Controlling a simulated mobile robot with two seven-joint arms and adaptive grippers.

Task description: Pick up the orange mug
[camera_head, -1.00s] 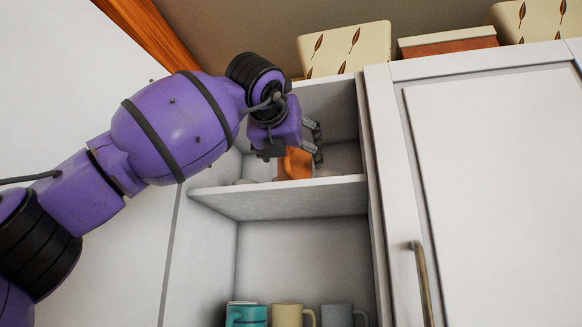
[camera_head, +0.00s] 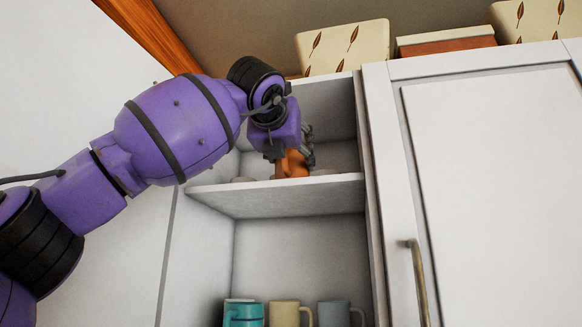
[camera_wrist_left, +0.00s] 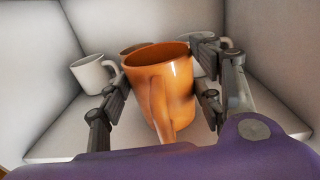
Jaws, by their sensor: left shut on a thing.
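The orange mug (camera_head: 294,164) is in the upper compartment of the open white cabinet, partly hidden by my gripper and wrist in the head view. In the left wrist view the orange mug (camera_wrist_left: 162,88) stands between the fingers, tilted a little, its handle toward the wrist. My left gripper (camera_head: 300,150) is shut on the orange mug; its fingers also show on both sides of the mug in the left wrist view (camera_wrist_left: 160,95). Whether the mug touches the shelf is hard to tell. My right gripper is in neither view.
In the left wrist view a white mug (camera_wrist_left: 93,74) stands left of the orange one, with other mugs partly hidden behind. The lower compartment holds a teal mug (camera_head: 245,314), a cream mug (camera_head: 285,314) and a grey mug (camera_head: 335,314). A closed cabinet door (camera_head: 490,190) is at right.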

